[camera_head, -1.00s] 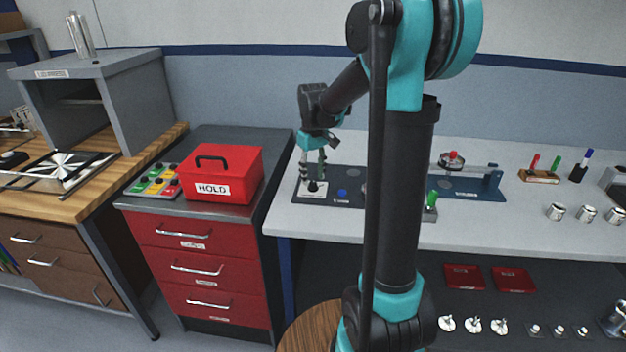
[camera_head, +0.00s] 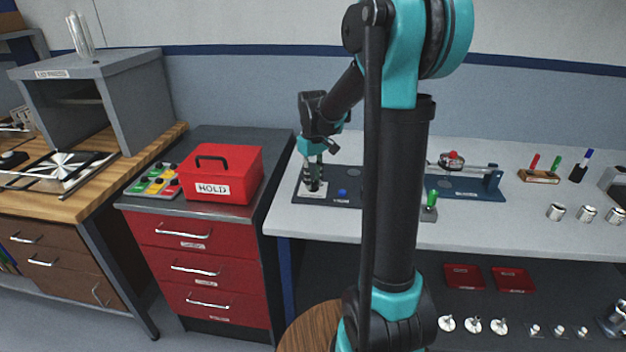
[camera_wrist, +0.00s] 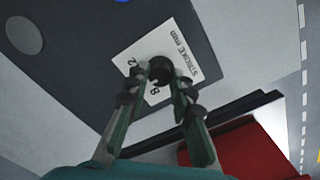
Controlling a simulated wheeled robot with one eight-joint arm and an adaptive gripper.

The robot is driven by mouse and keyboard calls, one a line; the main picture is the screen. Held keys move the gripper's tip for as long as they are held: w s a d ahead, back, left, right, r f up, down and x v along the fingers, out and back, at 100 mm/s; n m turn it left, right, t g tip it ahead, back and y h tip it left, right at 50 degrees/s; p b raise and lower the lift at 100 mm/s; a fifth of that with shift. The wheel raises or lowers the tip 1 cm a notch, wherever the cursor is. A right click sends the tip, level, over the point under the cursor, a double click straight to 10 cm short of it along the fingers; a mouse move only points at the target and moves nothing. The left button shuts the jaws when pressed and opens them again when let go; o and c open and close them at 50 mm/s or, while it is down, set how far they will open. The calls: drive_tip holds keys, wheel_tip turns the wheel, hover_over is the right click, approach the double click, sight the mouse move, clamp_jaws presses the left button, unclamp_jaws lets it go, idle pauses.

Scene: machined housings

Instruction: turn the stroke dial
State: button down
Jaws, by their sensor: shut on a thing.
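The plate lies on a dark panel (camera_wrist: 85,60), which also shows on the light bench in the head view (camera_head: 330,201). My gripper (camera_wrist: 158,84) is shut on the dial, with one fingertip on each side of it. In the head view my gripper (camera_head: 312,186) points down at the left end of the panel and hides most of the dial.
A blue button (camera_head: 342,192) sits on the panel right of my gripper. A red HOLD box (camera_head: 222,176) stands on the drawer cabinet to the left. A green-handled lever (camera_head: 431,201) and a blue-based device (camera_head: 475,190) stand to the right.

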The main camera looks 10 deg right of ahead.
sight(313, 183)
drive_tip(key=shift+m, duration=0.3)
drive_tip(key=m, duration=0.4)
drive_tip(key=shift+m, duration=2.2)
drive_tip(key=c, duration=1.3)
unclamp_jaws()
wheel_tip(313, 183, up, 12)
